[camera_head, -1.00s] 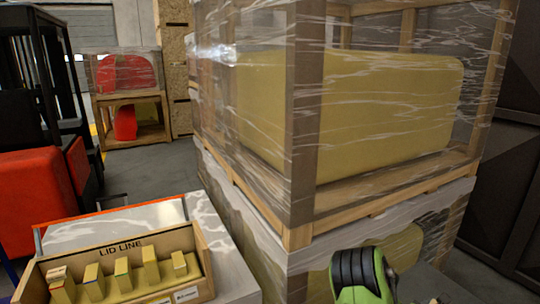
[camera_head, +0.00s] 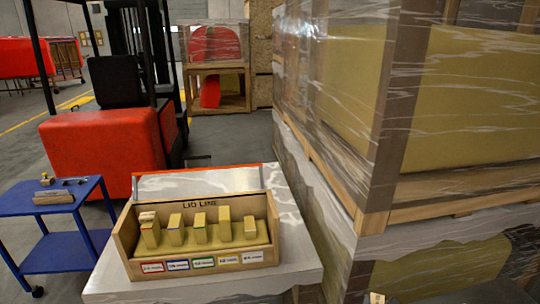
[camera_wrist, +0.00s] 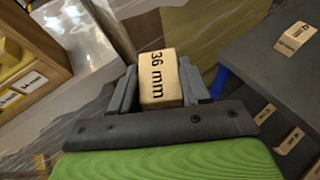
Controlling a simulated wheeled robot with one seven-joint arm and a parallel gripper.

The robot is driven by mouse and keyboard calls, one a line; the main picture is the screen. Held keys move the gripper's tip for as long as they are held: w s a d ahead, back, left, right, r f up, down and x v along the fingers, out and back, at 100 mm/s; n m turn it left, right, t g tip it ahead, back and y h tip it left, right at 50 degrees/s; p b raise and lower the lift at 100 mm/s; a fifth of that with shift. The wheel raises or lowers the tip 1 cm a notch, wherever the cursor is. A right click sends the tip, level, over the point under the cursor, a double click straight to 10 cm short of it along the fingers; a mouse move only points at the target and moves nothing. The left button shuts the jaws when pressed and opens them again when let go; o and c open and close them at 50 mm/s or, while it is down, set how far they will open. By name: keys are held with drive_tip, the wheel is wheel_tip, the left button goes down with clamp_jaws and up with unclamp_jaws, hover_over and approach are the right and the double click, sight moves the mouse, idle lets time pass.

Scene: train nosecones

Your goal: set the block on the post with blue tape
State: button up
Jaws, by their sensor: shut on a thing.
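My gripper (camera_wrist: 159,72) is shut on a pale wooden block (camera_wrist: 158,92) marked "36 mm" in the wrist view. The block's top just shows at the bottom edge of the head view (camera_head: 377,298); the gripper itself is out of that view. A wooden box (camera_head: 122,240) marked "LID LINE" holds a row of several yellowish posts with coloured tape and labels. The post with blue tape (camera_head: 175,234) is second from left and its top looks bare. The leftmost post (camera_head: 151,236) carries a small block (camera_head: 148,217). The held block is apart from the posts.
The box stands on a wrapped pale crate (camera_head: 300,262). A tall film-wrapped wooden crate (camera_head: 395,130) rises at right. A blue cart (camera_head: 60,208) stands at left, a red forklift (camera_head: 100,140) behind. The wrist view shows a dark surface (camera_wrist: 255,60) with loose blocks (camera_wrist: 295,38).

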drive_tip(key=s+a+n+y, duration=0.1)
drive_tip(key=a+n+y, duration=0.3)
drive_tip(key=a, duration=1.1)
drive_tip(key=shift+f+t+y, duration=0.25)
drive_tip(key=shift+t+y, duration=0.15)
drive_tip(key=shift+y, duration=0.1)
drive_tip(key=shift+s, duration=0.1)
drive_tip(key=shift+d+r, duration=0.1)
